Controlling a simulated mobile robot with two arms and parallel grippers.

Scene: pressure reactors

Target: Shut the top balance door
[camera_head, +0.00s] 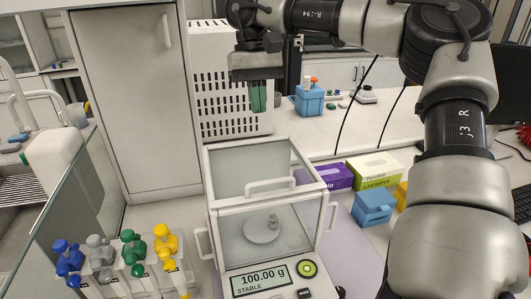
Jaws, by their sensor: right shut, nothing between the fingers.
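The balance (268,222) stands on the bench at centre, a white-framed glass box. Its top door (245,168) is a clear pane with a white bar handle (270,187) near the front edge of the top. From this angle I cannot tell for certain whether the pane fully covers the opening. A small metal weight (273,220) sits on the round pan inside. The display (260,280) reads 100.00 g, STABLE. My right gripper (259,108) points down with green fingertips, shut and empty, above the balance's back edge in the picture and apart from it. My left gripper is out of view.
A rack with blue, grey, green and yellow-topped items (125,270) stands left of the balance. A perforated white unit (215,80) is behind.

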